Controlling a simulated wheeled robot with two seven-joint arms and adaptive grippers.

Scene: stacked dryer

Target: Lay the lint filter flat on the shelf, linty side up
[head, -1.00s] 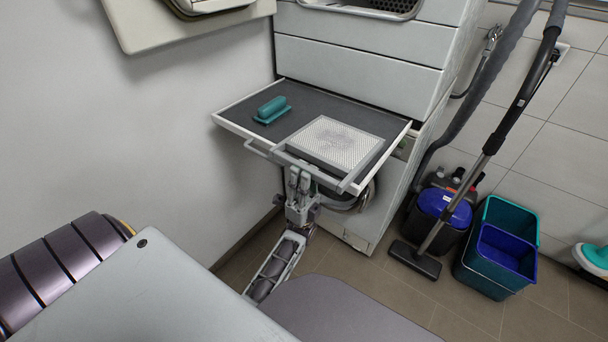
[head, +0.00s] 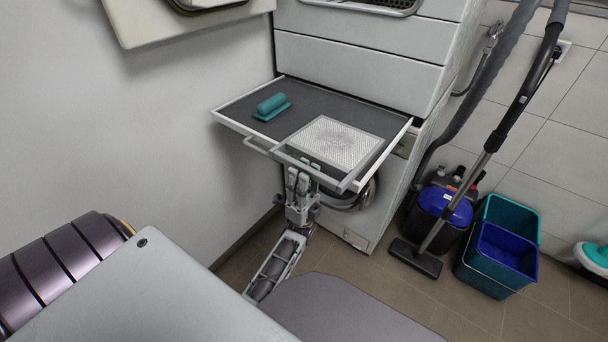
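The lint filter (head: 336,142), a pale mesh panel in a light frame, lies flat on the dark pull-out shelf (head: 238,109), toward its front right. A greyish lint patch shows on its upward face. My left gripper (head: 298,178) is at the shelf's front edge, below and against the front bar, close to the filter's near edge. The bar partly hides its fingertips, so I cannot tell whether they are open or shut, or whether they touch the filter. My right gripper is not in view.
A teal brush-like tool (head: 271,107) lies on the shelf, left of the filter. The stacked machine (head: 360,62) rises behind. A vacuum cleaner (head: 440,205) and teal and blue buckets (head: 505,250) stand on the floor at right. A wall bounds the left.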

